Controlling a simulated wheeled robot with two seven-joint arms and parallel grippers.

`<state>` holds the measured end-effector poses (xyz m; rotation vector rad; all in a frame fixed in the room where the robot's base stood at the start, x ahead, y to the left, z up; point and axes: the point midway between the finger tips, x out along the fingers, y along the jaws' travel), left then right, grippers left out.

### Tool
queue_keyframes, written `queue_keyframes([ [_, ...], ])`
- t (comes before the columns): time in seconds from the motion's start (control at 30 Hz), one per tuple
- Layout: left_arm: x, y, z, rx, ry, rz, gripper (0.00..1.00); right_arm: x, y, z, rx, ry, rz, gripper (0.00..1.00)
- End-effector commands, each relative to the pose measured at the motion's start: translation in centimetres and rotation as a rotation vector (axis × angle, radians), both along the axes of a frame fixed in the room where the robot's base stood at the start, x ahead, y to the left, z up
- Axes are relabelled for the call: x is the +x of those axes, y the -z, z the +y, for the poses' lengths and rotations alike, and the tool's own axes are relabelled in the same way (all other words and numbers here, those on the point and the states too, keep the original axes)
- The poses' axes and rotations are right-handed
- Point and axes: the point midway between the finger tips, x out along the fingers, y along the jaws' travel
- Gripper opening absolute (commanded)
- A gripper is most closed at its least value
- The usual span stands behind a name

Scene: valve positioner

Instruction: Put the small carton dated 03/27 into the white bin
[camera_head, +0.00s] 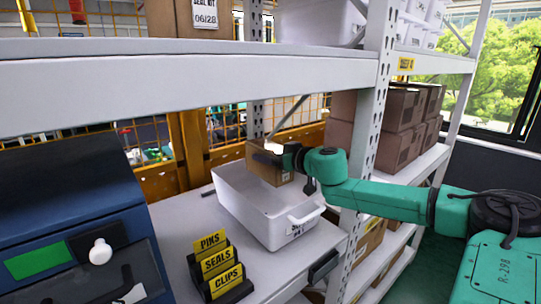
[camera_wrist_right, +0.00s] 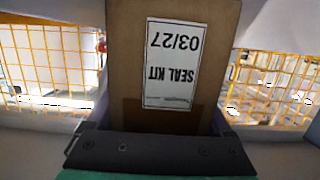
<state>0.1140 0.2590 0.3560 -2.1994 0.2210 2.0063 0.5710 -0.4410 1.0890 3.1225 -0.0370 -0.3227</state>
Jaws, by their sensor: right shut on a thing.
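The small carton (camera_head: 262,165) is brown cardboard. In the right wrist view the carton (camera_wrist_right: 205,75) shows a white label reading "SEAL KIT 03/27", upside down in the picture. My right gripper (camera_head: 283,160) is shut on the carton and holds it above the white bin (camera_head: 245,215). The carton's lower part appears at or just inside the bin's far rim; how deep it sits I cannot tell. The bin stands on the grey bench, its handle and a label facing front right. My left gripper is not in view.
A black holder with yellow PINS, SEALS and CLIPS signs (camera_head: 217,264) stands in front of the bin. A blue machine (camera_head: 65,215) is at left. A shelf beam (camera_head: 190,82) crosses above, and a shelf post (camera_head: 370,125) stands right of the carton, close to my right arm.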

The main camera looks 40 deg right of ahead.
Motion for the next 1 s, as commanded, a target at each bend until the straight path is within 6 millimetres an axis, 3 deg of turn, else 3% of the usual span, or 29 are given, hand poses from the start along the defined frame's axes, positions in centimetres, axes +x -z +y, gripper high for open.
queue_keyframes([
  [1.0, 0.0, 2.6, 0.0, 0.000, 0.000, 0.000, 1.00, 0.0, 2.6, 0.0, 0.000, 0.000, -0.002, 0.02],
])
